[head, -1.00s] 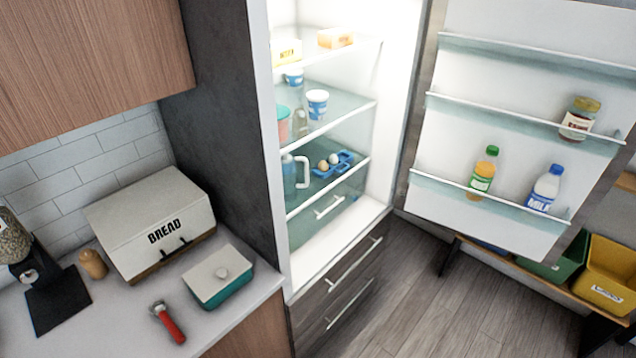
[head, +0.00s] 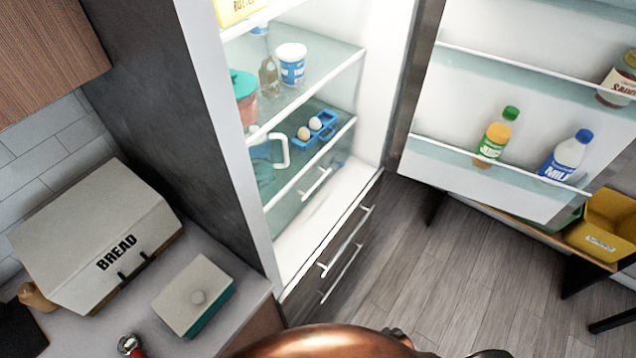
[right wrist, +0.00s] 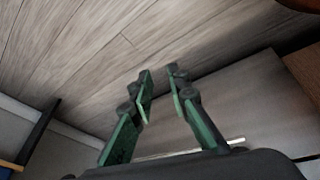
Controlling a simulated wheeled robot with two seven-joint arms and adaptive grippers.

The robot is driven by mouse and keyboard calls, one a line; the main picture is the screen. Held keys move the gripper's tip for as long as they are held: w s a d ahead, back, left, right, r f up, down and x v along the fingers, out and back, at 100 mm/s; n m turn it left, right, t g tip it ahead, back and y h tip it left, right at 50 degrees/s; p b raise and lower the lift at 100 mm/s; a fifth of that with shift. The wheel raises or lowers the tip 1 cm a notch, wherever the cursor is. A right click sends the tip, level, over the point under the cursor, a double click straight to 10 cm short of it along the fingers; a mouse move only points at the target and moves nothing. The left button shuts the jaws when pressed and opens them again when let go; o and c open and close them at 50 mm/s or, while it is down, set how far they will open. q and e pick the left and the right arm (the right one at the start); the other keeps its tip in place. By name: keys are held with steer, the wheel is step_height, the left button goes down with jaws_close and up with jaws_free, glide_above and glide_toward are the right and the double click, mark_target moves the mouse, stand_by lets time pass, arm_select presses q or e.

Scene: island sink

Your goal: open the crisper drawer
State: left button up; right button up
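The fridge stands open. The crisper drawer is the translucent greenish bin low inside it, under the lowest glass shelf, with a white bar handle (head: 315,182) on its front. It looks shut, its front set back from the white fridge floor's edge. My right gripper (right wrist: 161,92) shows in the right wrist view, fingers apart with nothing between them, above wood flooring and a grey panel with a pale bar handle. In the head view, a copper-coloured part of my own arm shows at the bottom edge, well short of the crisper. My left gripper is not in view.
Two dark lower drawers with bar handles (head: 346,240) sit below the fridge compartment. The fridge door (head: 500,170) is swung wide to the right, holding bottles. Floor between is clear.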

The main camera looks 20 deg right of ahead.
steer(key=w+d+r+n+t+h, duration=0.1)
steer(key=w+r+t, duration=0.1)
steer(key=w+r, duration=0.75)
steer(key=w+d+r+n+t, duration=0.15)
steer(key=w+r, duration=0.45)
steer(key=r, duration=0.6)
steer(key=n+t+y, duration=0.6)
steer(key=n+t, duration=0.6)
steer(key=n, duration=0.2)
glide_toward(317, 183)
steer(key=w, duration=0.2)
steer(key=shift+n+y, duration=0.35)
steer(key=shift+y, duration=0.05)
steer(key=b+x, duration=0.1)
steer(key=x, duration=0.7)
steer(key=shift+a+f, duration=0.1)
steer(key=shift+f, duration=0.1)
steer(key=shift+c, duration=0.5)
jaws_close()
